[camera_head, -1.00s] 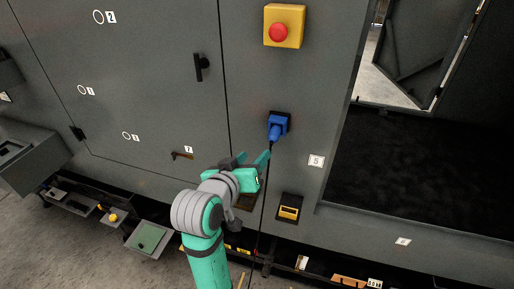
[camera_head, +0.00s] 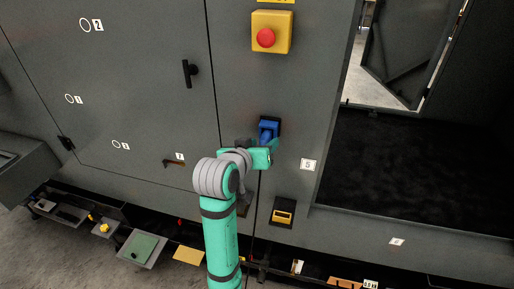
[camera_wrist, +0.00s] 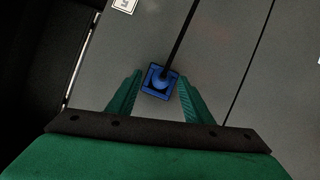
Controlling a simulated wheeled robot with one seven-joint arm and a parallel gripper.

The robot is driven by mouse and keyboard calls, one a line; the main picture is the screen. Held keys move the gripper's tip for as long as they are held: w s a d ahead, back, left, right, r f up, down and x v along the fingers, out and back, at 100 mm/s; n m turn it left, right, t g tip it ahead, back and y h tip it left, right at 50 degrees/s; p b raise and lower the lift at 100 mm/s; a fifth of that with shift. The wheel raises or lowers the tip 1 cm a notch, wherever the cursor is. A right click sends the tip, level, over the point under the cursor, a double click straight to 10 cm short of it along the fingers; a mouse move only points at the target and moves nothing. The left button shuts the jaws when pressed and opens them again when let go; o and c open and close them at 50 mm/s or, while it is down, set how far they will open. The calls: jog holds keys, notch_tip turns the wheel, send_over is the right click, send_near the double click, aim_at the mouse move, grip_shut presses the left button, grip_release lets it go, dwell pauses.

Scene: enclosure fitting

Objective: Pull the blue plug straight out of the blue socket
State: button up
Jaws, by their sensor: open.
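The blue plug (camera_head: 266,134) sits in the blue socket (camera_head: 270,122) on the grey cabinet front, below the red stop button. A black cable hangs down from the plug. In the wrist view the plug (camera_wrist: 161,78) lies inside the blue square socket (camera_wrist: 148,88), with the cable running up the picture. My gripper (camera_head: 268,144) is at the plug. In the wrist view its green fingers (camera_wrist: 158,85) are apart, one on each side of the plug, with gaps between. In the head view the gripper partly hides the plug.
A yellow box with a red button (camera_head: 266,38) is above the socket. A black recess with a yellow part (camera_head: 283,216) is below right. A black handle (camera_head: 188,74) is to the left. A large dark opening (camera_head: 420,180) is at the right.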

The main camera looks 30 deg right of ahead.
jog(key=shift+w+d+f, duration=0.25)
jog(key=shift+w+d, duration=0.05)
jog(key=shift+w, duration=0.15)
jog(key=shift+d, duration=0.2)
grip_shut()
jog(key=shift+s+a, duration=1.95)
jog(key=shift+a, duration=0.3)
